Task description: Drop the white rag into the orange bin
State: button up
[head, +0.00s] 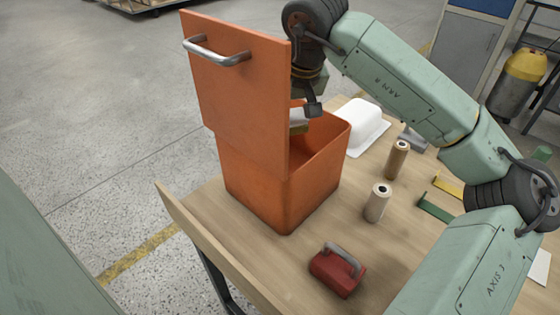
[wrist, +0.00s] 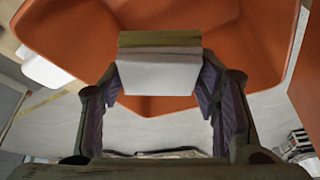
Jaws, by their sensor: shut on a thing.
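The orange bin (head: 290,195) stands on the wooden table with its lid (head: 240,100) raised and its top open. My gripper (head: 312,108) is over the bin's opening, partly hidden behind the lid. It is shut on the white rag (wrist: 158,76), a folded, block-like thing with a tan and olive band along its far edge. The rag sits between both finger pads in the wrist view, with the orange bin (wrist: 245,40) behind it. In the head view only a small part of the rag (head: 299,116) shows beside the lid.
A white shell (head: 362,127) lies behind the bin. Two rolls (head: 377,203) (head: 397,160), a red block with a handle (head: 338,270) and green and yellow brackets (head: 440,208) (head: 449,187) are on the table to the right. A raised board (head: 215,250) edges the table.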

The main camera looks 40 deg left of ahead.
jog(key=shift+f, duration=0.25)
jog(key=o, duration=1.2)
jog(key=v, duration=1.2)
jog(key=shift+d, duration=0.1)
